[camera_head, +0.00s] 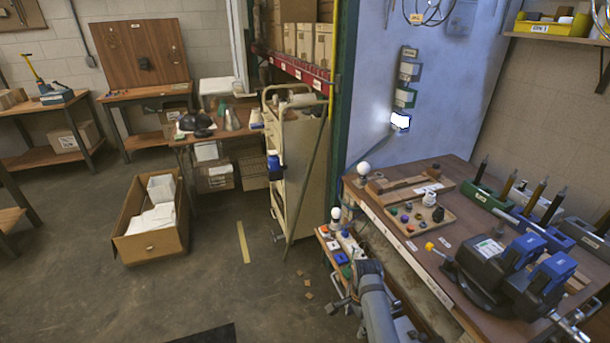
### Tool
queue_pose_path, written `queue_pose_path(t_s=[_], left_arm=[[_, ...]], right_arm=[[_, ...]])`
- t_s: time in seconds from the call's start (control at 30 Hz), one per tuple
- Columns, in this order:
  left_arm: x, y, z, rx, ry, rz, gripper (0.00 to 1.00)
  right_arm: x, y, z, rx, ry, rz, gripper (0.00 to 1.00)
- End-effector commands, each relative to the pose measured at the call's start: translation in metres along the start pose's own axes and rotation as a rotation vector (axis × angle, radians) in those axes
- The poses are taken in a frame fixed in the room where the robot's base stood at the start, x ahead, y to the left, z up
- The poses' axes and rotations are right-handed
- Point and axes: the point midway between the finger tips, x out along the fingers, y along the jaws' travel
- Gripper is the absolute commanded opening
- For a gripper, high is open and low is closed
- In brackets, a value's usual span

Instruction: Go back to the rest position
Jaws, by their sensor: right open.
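My right gripper (341,300) shows at the end of my grey arm, low in the centre, beside the front left corner of the workbench. It is open and I see nothing between its fingers. Part of it is hidden by the arm. My left gripper is not in this view. A white bulb (363,169) stands at the bench's left end. Another white bulb (336,213) stands on the small shelf just beyond the gripper, apart from it. A shallow tray (415,227) on the bench holds several small coloured parts.
The workbench (465,178) carries a dark vise-like device (490,262) with blue tops and several tool holders (488,198). A beige cart (300,170) stands behind the shelf. An open cardboard box (150,245) sits on the floor at left. The floor between box and bench is largely clear.

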Motion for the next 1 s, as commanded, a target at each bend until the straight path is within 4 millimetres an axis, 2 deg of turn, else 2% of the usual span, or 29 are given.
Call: queue_pose_path(t_s=[0.03, 0.1, 0.2, 0.37, 0.47, 0.57, 0.67, 0.77, 0.8, 0.9, 1.0], left_arm=[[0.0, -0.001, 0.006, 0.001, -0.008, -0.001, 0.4], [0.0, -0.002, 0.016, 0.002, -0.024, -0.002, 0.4], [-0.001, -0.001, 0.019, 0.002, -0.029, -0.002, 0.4], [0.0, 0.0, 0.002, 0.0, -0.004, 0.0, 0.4], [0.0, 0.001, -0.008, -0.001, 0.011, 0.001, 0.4], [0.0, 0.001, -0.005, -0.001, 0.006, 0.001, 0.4], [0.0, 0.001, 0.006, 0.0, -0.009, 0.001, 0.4], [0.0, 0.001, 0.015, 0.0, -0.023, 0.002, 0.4], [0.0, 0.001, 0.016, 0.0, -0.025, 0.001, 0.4], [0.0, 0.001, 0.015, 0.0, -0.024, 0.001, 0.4], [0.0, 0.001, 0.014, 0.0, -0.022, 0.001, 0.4]], right_arm=[[0.014, 0.006, -0.001, -0.028, 0.002, 0.006, 0.56], [0.03, 0.012, -0.001, -0.068, 0.004, 0.003, 0.56], [0.054, 0.022, -0.002, -0.131, 0.008, 0.0, 0.56], [0.1, 0.047, -0.002, -0.252, 0.015, -0.005, 0.56], [0.134, 0.07, -0.001, -0.344, 0.02, -0.008, 0.56], [0.172, 0.1, 0.0, -0.451, 0.027, -0.011, 0.56], [0.216, 0.147, 0.002, -0.586, 0.037, -0.011, 0.56], [0.265, 0.216, 0.006, -0.757, 0.049, -0.008, 0.56], [0.281, 0.247, 0.008, -0.832, 0.058, -0.008, 0.56], [0.31, 0.32, 0.011, -0.999, 0.082, -0.004, 0.56], [0.325, 0.376, 0.013, -1.125, 0.104, 0.001, 0.56]])
